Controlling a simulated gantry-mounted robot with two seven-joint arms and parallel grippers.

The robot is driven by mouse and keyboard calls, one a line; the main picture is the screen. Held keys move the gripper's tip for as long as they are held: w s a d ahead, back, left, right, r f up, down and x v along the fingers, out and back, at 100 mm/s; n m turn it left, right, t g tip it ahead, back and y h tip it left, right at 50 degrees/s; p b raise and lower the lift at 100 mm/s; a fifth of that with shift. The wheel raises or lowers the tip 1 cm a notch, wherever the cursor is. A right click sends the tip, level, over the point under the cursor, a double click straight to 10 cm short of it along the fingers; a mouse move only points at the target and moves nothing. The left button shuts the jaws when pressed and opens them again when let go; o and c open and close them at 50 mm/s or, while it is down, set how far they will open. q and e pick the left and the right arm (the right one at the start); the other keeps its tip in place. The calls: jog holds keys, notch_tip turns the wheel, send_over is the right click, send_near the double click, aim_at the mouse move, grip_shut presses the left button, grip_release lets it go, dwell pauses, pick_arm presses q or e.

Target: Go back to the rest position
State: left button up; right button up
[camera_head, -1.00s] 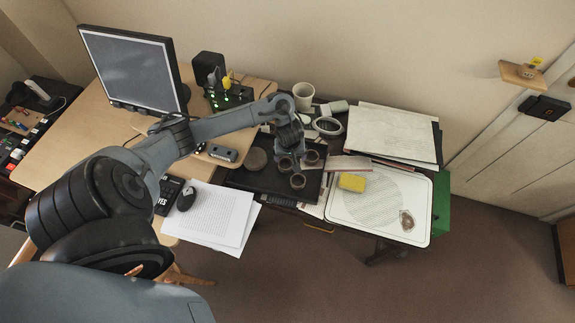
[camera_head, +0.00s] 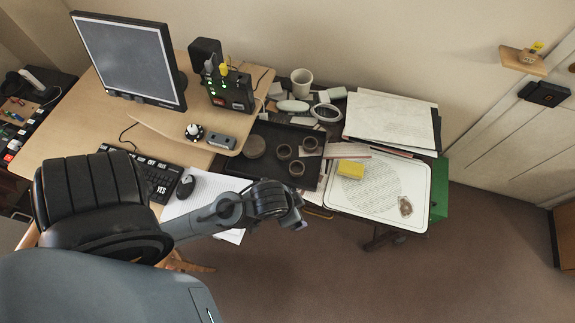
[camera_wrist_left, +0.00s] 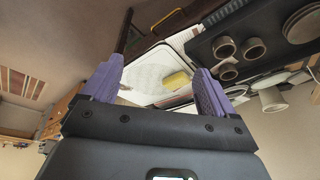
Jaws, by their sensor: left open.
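My left arm comes in from the left in the head view. Its gripper (camera_head: 296,208) is in front of the desk's near edge, just right of the paper sheets. In the left wrist view, the two purple fingers of my left gripper (camera_wrist_left: 157,70) stand wide apart with nothing between them. Beyond them are the white board and the yellow sponge, at a distance. My right arm and gripper do not show.
A black tray (camera_head: 240,167) with several brown rings lies behind the gripper. A white board (camera_head: 418,222) holding a yellow sponge (camera_head: 350,169) is to its right. Papers (camera_head: 207,190), a mouse (camera_head: 186,186) and a keyboard (camera_head: 158,178) lie nearby. Floor (camera_head: 330,275) in front is clear.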

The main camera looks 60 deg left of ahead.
pick_arm(q)
jog(key=shift+s+r+m, duration=0.3)
jog(key=shift+s+r, duration=0.25)
jog(key=shift+s, duration=0.35)
jog(key=shift+r, duration=0.1)
notch_tip(320, 180, up, 9)
jog(key=p, duration=0.9)
jog(key=shift+r, duration=0.2)
jog(key=shift+f, duration=0.15)
